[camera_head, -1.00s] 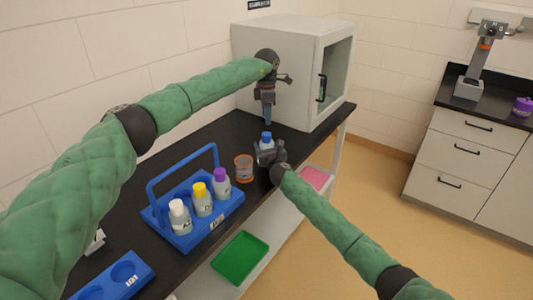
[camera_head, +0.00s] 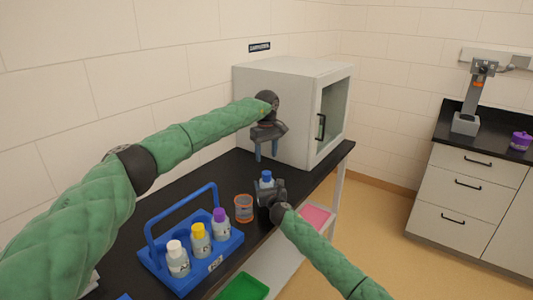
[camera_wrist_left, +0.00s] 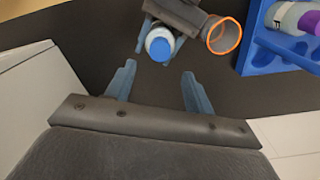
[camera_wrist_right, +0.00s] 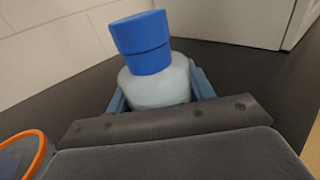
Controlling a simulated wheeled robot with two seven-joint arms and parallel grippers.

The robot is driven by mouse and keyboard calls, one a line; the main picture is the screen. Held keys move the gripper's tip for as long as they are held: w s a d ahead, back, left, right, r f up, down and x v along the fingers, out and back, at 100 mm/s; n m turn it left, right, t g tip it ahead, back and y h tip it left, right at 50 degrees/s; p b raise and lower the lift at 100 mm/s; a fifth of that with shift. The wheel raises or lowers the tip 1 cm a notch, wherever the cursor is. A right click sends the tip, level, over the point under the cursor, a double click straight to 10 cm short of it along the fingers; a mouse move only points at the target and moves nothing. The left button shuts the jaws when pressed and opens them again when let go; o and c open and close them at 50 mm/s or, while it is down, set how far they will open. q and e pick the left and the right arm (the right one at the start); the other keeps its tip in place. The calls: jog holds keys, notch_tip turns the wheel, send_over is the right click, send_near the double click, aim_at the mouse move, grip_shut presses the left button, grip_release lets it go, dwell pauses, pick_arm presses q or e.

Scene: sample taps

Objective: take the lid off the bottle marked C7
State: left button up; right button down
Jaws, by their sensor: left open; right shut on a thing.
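A pale bottle (camera_wrist_right: 157,87) with a blue lid (camera_wrist_right: 145,42) stands upright near the cabinet; its label is not readable. My right gripper (camera_head: 269,193) is shut on this bottle's body, below the lid. The lid also shows in the head view (camera_head: 266,176) and in the left wrist view (camera_wrist_left: 160,45). My left gripper (camera_head: 267,155) is open and empty, pointing down just above the lid. In the left wrist view, its two fingertips (camera_wrist_left: 158,75) are apart and the lid appears beyond them, not between them.
A blue carrier (camera_head: 186,277) with a raised handle holds bottles with white, yellow and purple lids. An orange-rimmed cup (camera_head: 244,208) stands between carrier and held bottle. A white cabinet (camera_head: 278,91) stands close behind my left gripper. A green tray (camera_head: 243,287) lies below the worktop.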

aim_at(267, 172)
pick_arm(q)
jog(key=m, duration=0.9)
jog(key=shift+f, duration=4)
